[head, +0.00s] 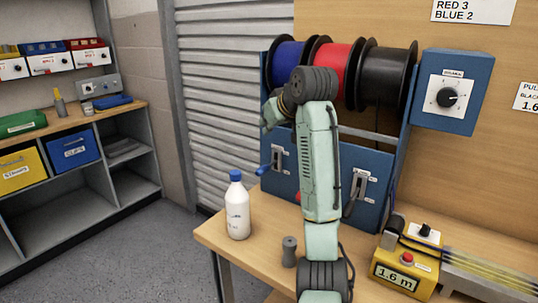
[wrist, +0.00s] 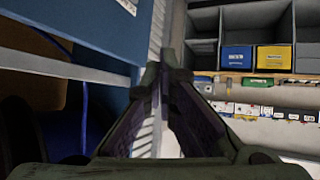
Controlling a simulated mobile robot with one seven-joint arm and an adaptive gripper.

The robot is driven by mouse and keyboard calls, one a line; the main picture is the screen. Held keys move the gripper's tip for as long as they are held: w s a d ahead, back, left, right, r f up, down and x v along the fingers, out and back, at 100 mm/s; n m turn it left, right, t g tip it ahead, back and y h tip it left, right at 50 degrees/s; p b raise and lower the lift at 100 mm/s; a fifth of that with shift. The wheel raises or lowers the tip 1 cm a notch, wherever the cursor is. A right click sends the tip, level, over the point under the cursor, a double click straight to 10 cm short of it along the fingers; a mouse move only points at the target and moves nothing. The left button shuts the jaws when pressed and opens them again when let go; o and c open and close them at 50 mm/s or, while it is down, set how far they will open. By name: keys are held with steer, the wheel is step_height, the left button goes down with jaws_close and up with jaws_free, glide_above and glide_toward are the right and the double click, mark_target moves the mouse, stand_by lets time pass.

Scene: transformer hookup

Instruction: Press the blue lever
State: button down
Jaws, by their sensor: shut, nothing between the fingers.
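The blue lever (head: 264,170) is on the left side of the blue front panel (head: 282,183), below the blue spool. Its blue-tipped handle sticks out to the lower left from a grey plate. My arm stands in front of the panel and bends near the spools, so my gripper is mostly hidden in the head view. In the wrist view my gripper (wrist: 163,75) is shut with nothing between its fingers. I cannot make out the lever there. A blue panel edge (wrist: 90,25) and a blue strand (wrist: 84,120) show at the left.
Blue (head: 287,55), red (head: 333,62) and black (head: 385,75) spools sit above the panel. A second lever (head: 359,185) is right of my arm. A white bottle (head: 237,208) stands on the bench near the blue lever. A yellow measuring unit (head: 407,272) is at the right.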

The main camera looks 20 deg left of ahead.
steer(key=s+d+n+g+y, duration=0.3)
steer(key=s+d+n+g, duration=0.1)
steer(key=d, duration=0.5)
steer(key=shift+s+r+n+y+p, duration=0.15)
steer(key=shift+r+n+y+p, duration=0.15)
steer(key=shift+r+p, duration=0.1)
steer(key=p, duration=0.3)
glide_above(268, 166)
steer(key=s+d, duration=0.2)
step_height(268, 166, down, 5)
steer(key=f, duration=0.1)
steer(key=a+f+p, duration=0.1)
steer(key=f, duration=0.2)
steer(key=shift+w+a+f, duration=0.15)
steer(key=shift+w+f, duration=0.1)
steer(key=shift+w, duration=0.1)
